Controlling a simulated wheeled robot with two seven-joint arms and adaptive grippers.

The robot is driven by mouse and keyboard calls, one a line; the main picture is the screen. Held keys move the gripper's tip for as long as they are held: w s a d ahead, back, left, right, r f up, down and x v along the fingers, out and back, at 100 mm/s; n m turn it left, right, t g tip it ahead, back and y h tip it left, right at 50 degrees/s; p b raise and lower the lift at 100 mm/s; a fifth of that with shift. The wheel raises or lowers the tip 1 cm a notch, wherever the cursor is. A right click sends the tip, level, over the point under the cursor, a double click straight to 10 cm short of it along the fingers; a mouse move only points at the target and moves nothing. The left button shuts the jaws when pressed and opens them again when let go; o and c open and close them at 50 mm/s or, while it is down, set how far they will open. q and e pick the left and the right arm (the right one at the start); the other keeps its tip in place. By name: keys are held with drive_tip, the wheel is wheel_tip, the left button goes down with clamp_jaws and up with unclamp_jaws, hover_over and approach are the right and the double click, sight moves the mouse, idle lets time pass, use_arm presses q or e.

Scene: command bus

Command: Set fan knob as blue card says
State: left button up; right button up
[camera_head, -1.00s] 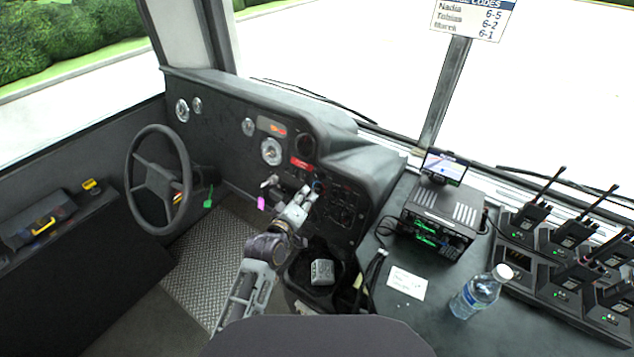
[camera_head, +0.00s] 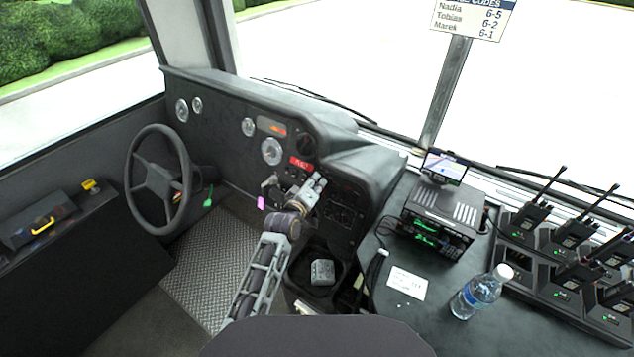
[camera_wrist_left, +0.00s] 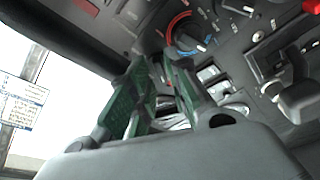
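My left gripper (camera_head: 314,187) is in front of the dashboard's control panel, right of the key with the pink tag. In the left wrist view its green-padded fingers (camera_wrist_left: 154,62) are apart, with no held object visible between them. A dark round knob with a red and blue ring (camera_wrist_left: 188,38) shows just beyond the right finger, which looks close to it; I cannot tell if they touch. I cannot pick out the fan knob for sure; the gripper covers part of the panel in the head view. No plainly blue card shows. My right gripper is not in view.
A sign with a blue header (camera_head: 473,20) hangs at the windshield. A white note (camera_head: 406,283) lies on the right console, near a water bottle (camera_head: 480,292) and a radio unit (camera_head: 438,222). The steering wheel (camera_head: 158,180) stands left. A grey block (camera_head: 322,271) sits below the panel.

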use_arm(q)
drive_tip(key=shift+w+d+f, duration=0.1)
drive_tip(key=shift+w+d, duration=0.1)
drive_tip(key=shift+w, duration=0.35)
drive_tip(key=shift+w+d, duration=0.1)
drive_tip(key=shift+w, duration=0.1)
drive_tip(key=shift+c, duration=0.3)
clamp_jaws()
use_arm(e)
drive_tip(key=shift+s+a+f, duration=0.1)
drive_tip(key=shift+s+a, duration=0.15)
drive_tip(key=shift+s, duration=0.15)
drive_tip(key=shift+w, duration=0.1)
